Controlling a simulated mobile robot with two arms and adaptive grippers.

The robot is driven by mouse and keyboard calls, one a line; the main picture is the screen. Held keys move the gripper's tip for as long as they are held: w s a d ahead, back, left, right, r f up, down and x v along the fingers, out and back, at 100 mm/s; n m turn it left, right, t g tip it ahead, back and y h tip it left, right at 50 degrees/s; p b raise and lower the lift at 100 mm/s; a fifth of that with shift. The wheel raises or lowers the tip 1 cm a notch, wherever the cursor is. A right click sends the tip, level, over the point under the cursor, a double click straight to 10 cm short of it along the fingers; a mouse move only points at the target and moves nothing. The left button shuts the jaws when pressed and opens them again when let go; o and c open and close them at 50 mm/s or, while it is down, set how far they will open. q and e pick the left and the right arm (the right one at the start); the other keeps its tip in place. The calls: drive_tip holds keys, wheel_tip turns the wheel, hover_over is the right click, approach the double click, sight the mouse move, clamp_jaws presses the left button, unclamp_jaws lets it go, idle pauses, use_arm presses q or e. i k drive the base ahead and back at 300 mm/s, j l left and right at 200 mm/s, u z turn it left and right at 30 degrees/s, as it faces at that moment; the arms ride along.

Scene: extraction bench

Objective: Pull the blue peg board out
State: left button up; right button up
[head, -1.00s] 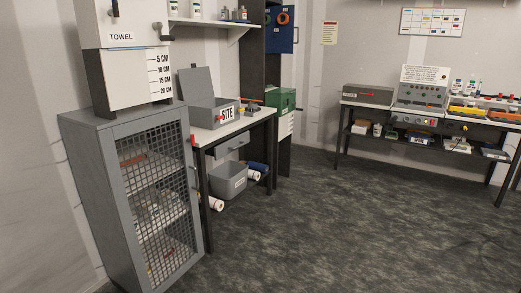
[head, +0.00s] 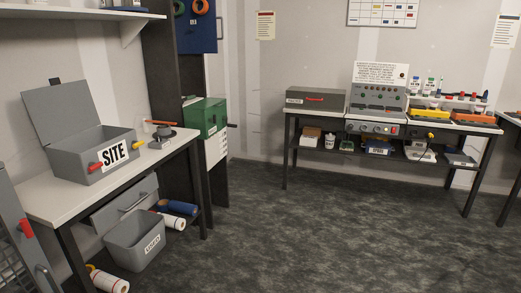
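The blue peg board (head: 196,34) stands upright at the top, left of centre, beside a tall dark panel (head: 166,100). Its top is cut off by the frame edge. An orange ring (head: 201,6) and part of a green ring (head: 180,7) hang on it, with a small pale mark lower down. Neither of my grippers is in view.
A green box (head: 206,117) sits below the peg board. A grey bin (head: 135,243) and rolls lie under the bench. The dark floor (head: 310,230) is clear.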

sight(196, 34)
drive_tip(key=i, duration=2.7)
